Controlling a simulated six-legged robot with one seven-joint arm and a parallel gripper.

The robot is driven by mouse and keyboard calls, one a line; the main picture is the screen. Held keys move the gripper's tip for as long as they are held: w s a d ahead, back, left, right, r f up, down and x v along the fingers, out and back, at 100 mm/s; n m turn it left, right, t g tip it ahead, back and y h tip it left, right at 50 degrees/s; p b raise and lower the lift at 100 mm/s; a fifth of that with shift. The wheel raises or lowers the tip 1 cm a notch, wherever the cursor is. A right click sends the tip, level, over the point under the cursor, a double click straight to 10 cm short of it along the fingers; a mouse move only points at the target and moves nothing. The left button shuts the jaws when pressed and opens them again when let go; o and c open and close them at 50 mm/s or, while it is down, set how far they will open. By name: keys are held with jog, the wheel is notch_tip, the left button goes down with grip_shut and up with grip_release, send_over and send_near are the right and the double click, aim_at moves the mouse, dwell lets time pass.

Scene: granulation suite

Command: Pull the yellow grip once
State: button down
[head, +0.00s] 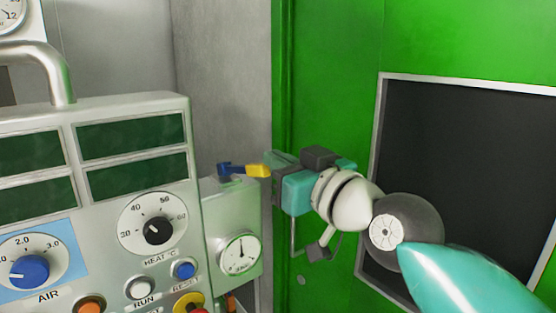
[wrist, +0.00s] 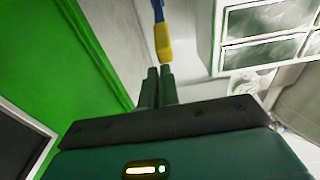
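The yellow grip (head: 258,170) is the end of a blue lever (head: 231,169) on top of a pale grey-green box with a round gauge. In the wrist view the yellow grip (wrist: 163,42) hangs just beyond my fingertips, in line with the right-hand finger. My gripper (head: 270,166) is just right of the grip, its fingers pointing toward it. Whether a fingertip touches the grip is hard to tell.
A control panel (head: 108,107) with dials, buttons and dark displays fills the left, with a bent metal pipe (head: 57,72) above. The gauge box (head: 215,222) adjoins it. A green wall (head: 330,50) with a framed dark window (head: 470,150) stands behind my arm.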

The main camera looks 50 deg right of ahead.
jog(key=shift+w+f, duration=0.2)
jog(key=shift+f, duration=0.55)
notch_tip(320, 180, up, 5)
jog(key=s+a+f, duration=0.2)
jog(key=s+f, duration=0.1)
jog(key=s, duration=0.5)
jog(key=shift+a+f, duration=0.15)
jog(key=shift+s, duration=0.1)
jog(key=w+a+f+n+g+y, duration=0.35)
jog(key=w+a+f+g, duration=0.25)
jog(key=w+a+f, duration=0.65)
jog(key=a+f+g+y, duration=0.1)
jog(key=a+f+g, duration=0.2)
jog(key=f, duration=0.5)
jog(key=a+f+g+y, duration=0.1)
jog(key=a+f+g, duration=0.2)
jog(key=f, duration=0.5)
jog(key=shift+w+a+f, duration=0.15)
jog(key=shift+w+a, duration=0.2)
jog(key=shift+a, duration=0.5)
